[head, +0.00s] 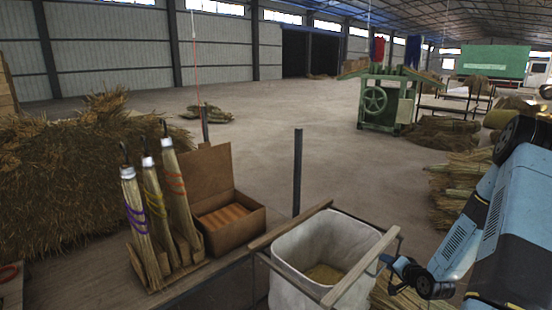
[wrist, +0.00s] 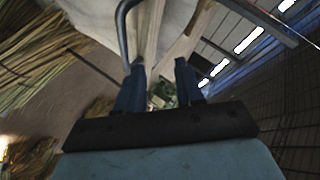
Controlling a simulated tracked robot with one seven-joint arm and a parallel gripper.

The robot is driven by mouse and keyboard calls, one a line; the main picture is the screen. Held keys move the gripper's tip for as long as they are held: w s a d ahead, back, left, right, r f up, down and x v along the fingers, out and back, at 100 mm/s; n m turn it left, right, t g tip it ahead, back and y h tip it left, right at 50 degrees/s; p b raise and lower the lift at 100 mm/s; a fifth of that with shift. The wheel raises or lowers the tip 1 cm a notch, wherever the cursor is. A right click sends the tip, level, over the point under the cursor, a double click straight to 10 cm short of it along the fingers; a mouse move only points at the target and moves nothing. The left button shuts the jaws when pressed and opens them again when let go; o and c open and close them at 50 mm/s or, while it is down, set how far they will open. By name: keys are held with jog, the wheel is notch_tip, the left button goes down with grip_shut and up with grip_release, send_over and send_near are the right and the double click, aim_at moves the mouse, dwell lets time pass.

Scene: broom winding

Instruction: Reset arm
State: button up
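My arm reaches down from the right in the head view. My gripper (head: 388,273) is beside the right rail of the white sack's frame. In the wrist view my gripper (wrist: 160,78) shows two dark blue fingers spread apart, with nothing held between them. Wooden rails and a grey metal bar (wrist: 123,28) lie beyond the fingertips. How close the fingers are to the rail is hard to tell.
A white sack (head: 300,280) hangs in a wooden-railed frame. Several brooms (head: 137,215) stand in a wooden rack beside an open cardboard box (head: 230,218). A dark post (head: 297,172) rises behind. Straw (head: 60,175) is piled left; a green machine (head: 378,100) stands farther back. The middle floor is clear.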

jog(key=s+a+r+n+g+h, duration=0.2)
jog(key=s+a+r+n+h, duration=0.1)
jog(key=r, duration=1.1)
jog(key=s+a+r+n+g+h, duration=0.2)
jog(key=r+g, duration=0.1)
jog(key=r, duration=1)
jog(key=s+a+r+n, duration=0.1)
jog(key=s+a+r, duration=0.3)
jog(key=s, duration=0.5)
jog(key=s+a+r+n+g+y, duration=0.1)
jog(key=s+a+r, duration=0.3)
jog(key=s, duration=0.5)
jog(key=s+a+r+n+g, duration=0.1)
jog(key=s+a+r, duration=0.3)
jog(key=s+r, duration=0.3)
jog(key=s, duration=0.2)
jog(key=shift+s+a+r+y, duration=0.15)
jog(key=shift+s+r+y, duration=0.2)
jog(key=shift+r+y, duration=0.05)
jog(key=shift+a, duration=0.1)
